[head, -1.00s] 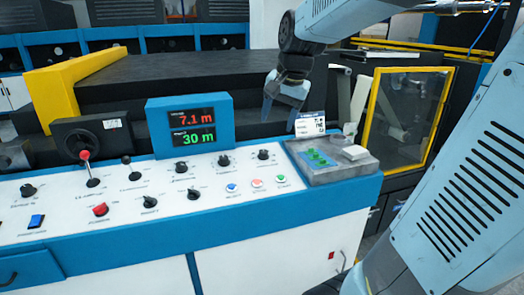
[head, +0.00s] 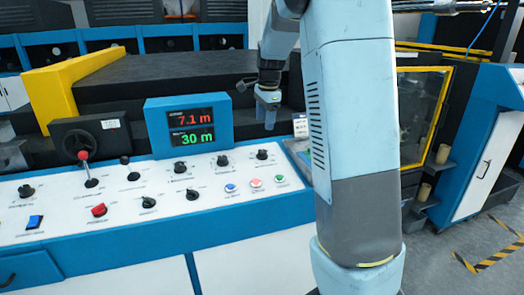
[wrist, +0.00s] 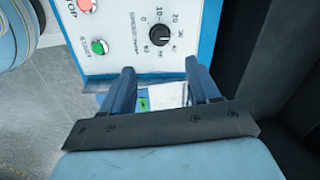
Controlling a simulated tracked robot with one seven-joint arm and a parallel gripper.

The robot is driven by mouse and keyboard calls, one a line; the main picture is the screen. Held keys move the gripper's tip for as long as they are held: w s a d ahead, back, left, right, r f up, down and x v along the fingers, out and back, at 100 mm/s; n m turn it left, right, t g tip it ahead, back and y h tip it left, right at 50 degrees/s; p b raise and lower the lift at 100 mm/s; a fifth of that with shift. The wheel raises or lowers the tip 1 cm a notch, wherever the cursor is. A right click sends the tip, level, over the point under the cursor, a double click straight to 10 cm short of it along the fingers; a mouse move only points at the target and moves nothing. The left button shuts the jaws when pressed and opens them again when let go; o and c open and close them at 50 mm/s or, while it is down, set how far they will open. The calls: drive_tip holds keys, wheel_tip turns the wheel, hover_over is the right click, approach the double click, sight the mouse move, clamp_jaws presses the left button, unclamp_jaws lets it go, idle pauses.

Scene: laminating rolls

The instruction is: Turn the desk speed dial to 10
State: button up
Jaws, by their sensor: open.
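The speed dial is a black knob (wrist: 159,34) on the white panel, ringed by printed numbers, in the wrist view. I cannot make out clearly which number it points to. In the head view it appears to be the rightmost knob of the back row (head: 262,154). My gripper (wrist: 160,68) is open and empty in the wrist view, its two fingers spread to either side below the dial, not around it. In the head view my gripper (head: 267,120) hangs pointing down behind the dial, above the desk's back edge, partly beside my arm.
A green start button (wrist: 100,46) and a red stop button (wrist: 85,6) lie left of the dial in the wrist view. A blue display box (head: 190,125) showing 7.1 m and 30 m stands at the desk's back. Other knobs and a red-topped lever (head: 84,156) are further left.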

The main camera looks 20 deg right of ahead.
sight(262, 151)
drive_tip(key=f, duration=0.4)
drive_tip(key=w+f, duration=0.1)
drive_tip(key=f, duration=0.3)
drive_tip(key=w+f, duration=0.1)
drive_tip(key=f, duration=0.4)
drive_tip(key=shift+w+a+f, duration=0.1)
drive_tip(key=shift+w+a, duration=0.05)
drive_tip(key=shift+c, duration=0.3)
drive_tip(key=c, duration=1)
